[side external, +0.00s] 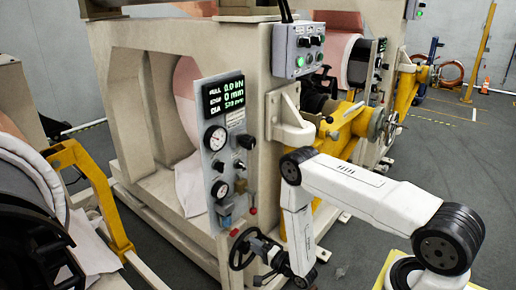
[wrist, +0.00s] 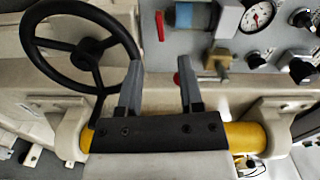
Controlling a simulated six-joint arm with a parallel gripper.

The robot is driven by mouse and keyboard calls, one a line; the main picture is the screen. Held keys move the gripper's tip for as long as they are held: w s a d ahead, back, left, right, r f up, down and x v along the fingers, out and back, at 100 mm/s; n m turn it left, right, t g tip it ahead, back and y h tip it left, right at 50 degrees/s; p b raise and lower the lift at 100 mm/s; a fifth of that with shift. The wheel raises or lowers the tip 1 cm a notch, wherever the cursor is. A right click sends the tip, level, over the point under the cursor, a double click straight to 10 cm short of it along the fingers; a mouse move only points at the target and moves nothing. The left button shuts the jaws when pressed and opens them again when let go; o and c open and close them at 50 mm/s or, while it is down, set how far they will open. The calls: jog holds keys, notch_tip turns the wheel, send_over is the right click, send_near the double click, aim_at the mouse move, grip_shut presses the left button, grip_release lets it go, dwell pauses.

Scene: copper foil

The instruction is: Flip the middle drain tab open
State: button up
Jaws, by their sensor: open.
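My gripper (wrist: 160,64) is open in the wrist view, its two grey fingers apart with nothing held between them. In the side view, my gripper (side external: 270,250) is low, beside a black handwheel and below the gauge panel. A flat red tab (wrist: 160,25) shows beyond the fingers, beside a blue cylinder (wrist: 193,16). A small red tip (wrist: 177,78) shows close beside the right finger and partly hidden by it. In the side view, red-tipped parts (side external: 253,211) sit at the panel's lower edge. I cannot tell which part is the middle drain tab.
The black handwheel (wrist: 82,45) is close on the left in the wrist view. A brass fitting (wrist: 221,63), a gauge (wrist: 257,16) and knobs are at the right. A yellow bar (wrist: 246,137) crosses below the fingers. The gauge panel (side external: 226,150) stands on the beige machine frame.

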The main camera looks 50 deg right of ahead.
aim_at(236, 234)
jog(key=shift+w, duration=3.65)
grip_shut()
